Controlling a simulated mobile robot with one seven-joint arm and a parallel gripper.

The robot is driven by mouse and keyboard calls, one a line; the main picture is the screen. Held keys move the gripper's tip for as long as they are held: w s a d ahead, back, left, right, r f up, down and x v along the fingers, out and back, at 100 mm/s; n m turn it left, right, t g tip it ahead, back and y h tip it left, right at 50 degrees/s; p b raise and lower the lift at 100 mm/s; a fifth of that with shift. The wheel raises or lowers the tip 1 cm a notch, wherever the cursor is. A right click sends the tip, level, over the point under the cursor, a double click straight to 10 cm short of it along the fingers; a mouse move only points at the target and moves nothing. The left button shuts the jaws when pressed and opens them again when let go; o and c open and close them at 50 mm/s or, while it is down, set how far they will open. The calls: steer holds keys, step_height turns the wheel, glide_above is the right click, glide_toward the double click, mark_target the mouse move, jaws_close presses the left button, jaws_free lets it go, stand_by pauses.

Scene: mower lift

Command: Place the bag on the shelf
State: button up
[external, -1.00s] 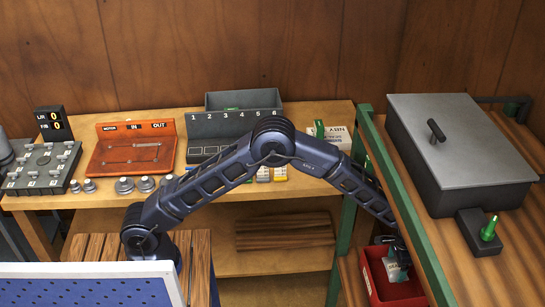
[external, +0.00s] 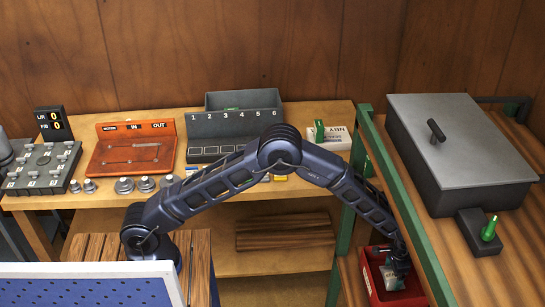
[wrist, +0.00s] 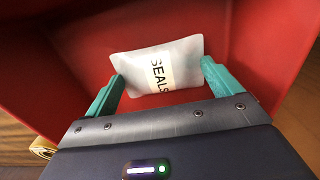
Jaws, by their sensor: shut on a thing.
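The bag (wrist: 158,72) is a small pale pouch with a label reading "SEALS", seen in the wrist view inside a red bin (wrist: 255,45). My gripper (wrist: 160,88) is shut on the bag, with one teal finger at each side of it. In the external view my gripper (external: 399,262) is down inside the red bin (external: 402,299), and the bag (external: 388,279) shows partly below it. The bin stands on a lower wooden surface of the green-framed shelf (external: 440,218) at the right.
A grey lidded box (external: 455,140) and a small dark block with a green peg (external: 488,232) stand on the upper board. The green post and rail (external: 400,200) run close beside my forearm. The workbench behind holds an orange tray (external: 132,148) and a numbered rack (external: 235,124).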

steer(key=shift+f, duration=0.25)
steer(key=o, duration=0.8)
steer(key=shift+c, duration=0.2)
step_height(320, 180, up, 13)
steer(key=shift+r, duration=0.1)
